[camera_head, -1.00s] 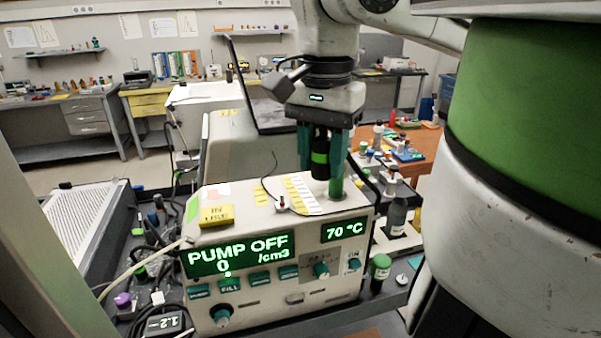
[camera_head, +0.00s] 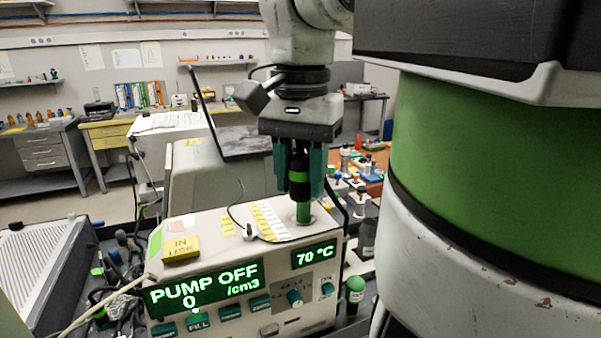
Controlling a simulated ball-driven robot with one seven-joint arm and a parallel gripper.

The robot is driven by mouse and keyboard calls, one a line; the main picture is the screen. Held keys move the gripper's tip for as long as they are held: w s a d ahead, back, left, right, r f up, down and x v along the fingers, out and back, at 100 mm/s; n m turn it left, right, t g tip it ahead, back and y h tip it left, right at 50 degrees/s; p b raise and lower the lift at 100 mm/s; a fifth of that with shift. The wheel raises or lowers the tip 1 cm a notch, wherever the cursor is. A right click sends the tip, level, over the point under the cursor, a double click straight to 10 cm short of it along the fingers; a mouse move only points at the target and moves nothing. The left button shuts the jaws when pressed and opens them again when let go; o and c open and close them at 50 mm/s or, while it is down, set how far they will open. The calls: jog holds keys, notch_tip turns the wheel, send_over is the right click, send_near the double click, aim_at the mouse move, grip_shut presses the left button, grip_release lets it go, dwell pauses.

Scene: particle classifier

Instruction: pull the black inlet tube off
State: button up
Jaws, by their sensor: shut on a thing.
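The black inlet tube (camera_head: 299,187), a short black cylinder with a green band, hangs upright between the teal fingers of my gripper (camera_head: 300,178). My gripper is shut on it, above the top of the white particle classifier (camera_head: 205,220). A green stub (camera_head: 303,212) stands on the classifier's top directly below the tube's lower end in the picture. I cannot tell whether the tube touches the stub. The classifier's front displays read "PUMP OFF", "0 /cm3" and "70 °C".
A yellow "IN USE" block (camera_head: 181,249) and a thin black cable lie on the classifier's top. A laptop (camera_head: 236,140) stands behind. Bottles, including a green-capped one (camera_head: 355,289), stand to the right. Dark cables crowd the left side.

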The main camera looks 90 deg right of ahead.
aim_at(301, 155)
jog(key=shift+r+p, duration=1.8)
jog(key=shift+r, duration=0.2)
notch_tip(301, 155, up, 3)
jog(key=p, duration=0.3)
jog(key=shift+r, duration=0.1)
